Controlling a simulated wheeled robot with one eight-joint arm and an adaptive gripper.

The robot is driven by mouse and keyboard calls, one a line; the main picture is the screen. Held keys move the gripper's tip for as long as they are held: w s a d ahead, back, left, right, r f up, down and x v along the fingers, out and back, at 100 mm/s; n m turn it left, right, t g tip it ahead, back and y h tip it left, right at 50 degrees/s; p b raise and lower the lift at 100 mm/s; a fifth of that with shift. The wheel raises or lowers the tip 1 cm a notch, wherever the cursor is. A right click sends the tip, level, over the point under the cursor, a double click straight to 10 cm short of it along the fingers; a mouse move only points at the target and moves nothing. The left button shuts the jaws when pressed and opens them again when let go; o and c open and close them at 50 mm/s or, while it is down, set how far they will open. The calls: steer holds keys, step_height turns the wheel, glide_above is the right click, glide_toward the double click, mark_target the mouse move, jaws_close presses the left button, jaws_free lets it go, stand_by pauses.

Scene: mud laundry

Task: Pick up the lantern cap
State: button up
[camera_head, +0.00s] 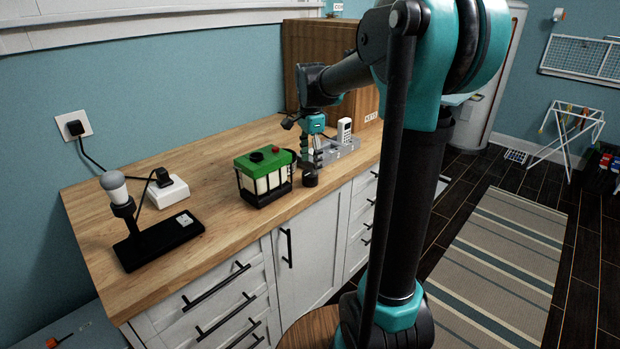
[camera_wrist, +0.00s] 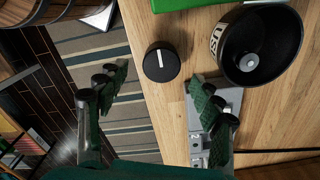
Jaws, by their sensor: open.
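A small round black cap (camera_wrist: 161,62) with a white line on top lies on the wooden counter near its front edge; I take it for the lantern cap, though no label shows. It seems to be the small dark cylinder (camera_head: 310,178) in the head view, beside the green-topped, black-framed lantern-like box (camera_head: 264,175). That box's green edge (camera_wrist: 182,4) shows at the top of the wrist view. My gripper (camera_wrist: 158,80) is open and empty, its fingers either side of the cap in the picture, apart from it. In the head view my gripper (camera_head: 312,150) is above the counter behind the cylinder.
A black bowl-like cup (camera_wrist: 257,48) stands right of the cap. A black lamp stand (camera_head: 150,243) and white socket box (camera_head: 167,192) are left.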

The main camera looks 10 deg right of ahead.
mark_target(310, 173)
steer(key=shift+w+f, duration=0.1)
steer(key=shift+f, duration=2.55)
steer(key=shift+c, duration=0.4)
steer(key=c, duration=0.9)
